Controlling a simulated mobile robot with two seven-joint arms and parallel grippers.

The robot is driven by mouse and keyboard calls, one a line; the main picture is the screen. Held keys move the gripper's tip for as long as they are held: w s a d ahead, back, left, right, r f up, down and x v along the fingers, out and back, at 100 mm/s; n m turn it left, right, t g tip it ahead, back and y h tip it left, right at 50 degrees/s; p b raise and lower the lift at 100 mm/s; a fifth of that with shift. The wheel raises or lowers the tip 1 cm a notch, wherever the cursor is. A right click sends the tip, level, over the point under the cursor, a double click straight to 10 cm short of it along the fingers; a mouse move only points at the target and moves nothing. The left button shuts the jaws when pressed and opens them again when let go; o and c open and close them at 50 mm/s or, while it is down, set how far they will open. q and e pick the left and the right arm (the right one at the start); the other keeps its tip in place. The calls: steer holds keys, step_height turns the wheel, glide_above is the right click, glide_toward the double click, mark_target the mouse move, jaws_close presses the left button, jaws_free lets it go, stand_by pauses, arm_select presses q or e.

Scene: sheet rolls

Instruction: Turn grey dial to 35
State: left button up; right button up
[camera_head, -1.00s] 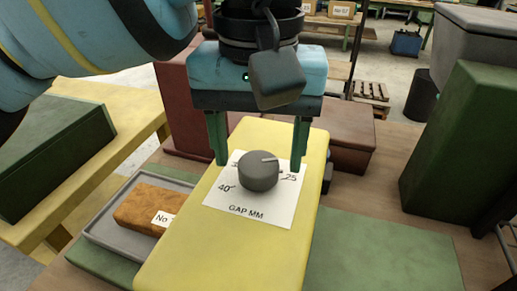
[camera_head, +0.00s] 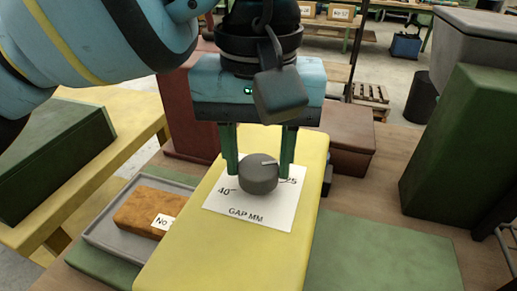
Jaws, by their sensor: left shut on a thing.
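The grey dial (camera_head: 259,176) sits on a white paper scale (camera_head: 252,212) on top of a yellow box (camera_head: 196,248). The scale reads "GAP MM", with 40 at the left and 25 at the right; other marks are hidden behind the dial and fingers. A light line on the dial's top points right, towards the 25 side. My left gripper (camera_head: 259,170) comes down from above, with one green finger on each side of the dial, shut on it. My right gripper is not in view.
A grey tray (camera_head: 101,235) with a brown labelled block (camera_head: 150,211) lies left of the yellow box. A green mat (camera_head: 385,260) lies to the right. Dark red boxes (camera_head: 345,145) stand behind, and a tall green box (camera_head: 460,150) stands at the right.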

arm_select(q)
steer(key=n+p, duration=0.1)
steer(key=n, duration=0.2)
steer(key=shift+r+p, duration=0.15)
steer(key=shift+p, duration=0.2)
steer(key=n+p, duration=0.1)
steer(key=n, duration=0.2)
steer(key=shift+n+p, duration=0.3)
steer(key=shift+n, duration=0.1)
steer(key=n+p, duration=0.1)
steer(key=n, duration=0.3)
steer(key=shift+p, duration=0.3)
steer(key=n+p, duration=0.1)
steer(key=n, duration=0.4)
steer(key=shift+p, duration=0.35)
steer(key=n+p, duration=0.1)
steer(key=n, duration=0.3)
steer(key=shift+p, duration=0.35)
steer(key=shift+n+p, duration=0.55)
steer(key=shift+n, duration=1.25)
steer(key=o, duration=1)
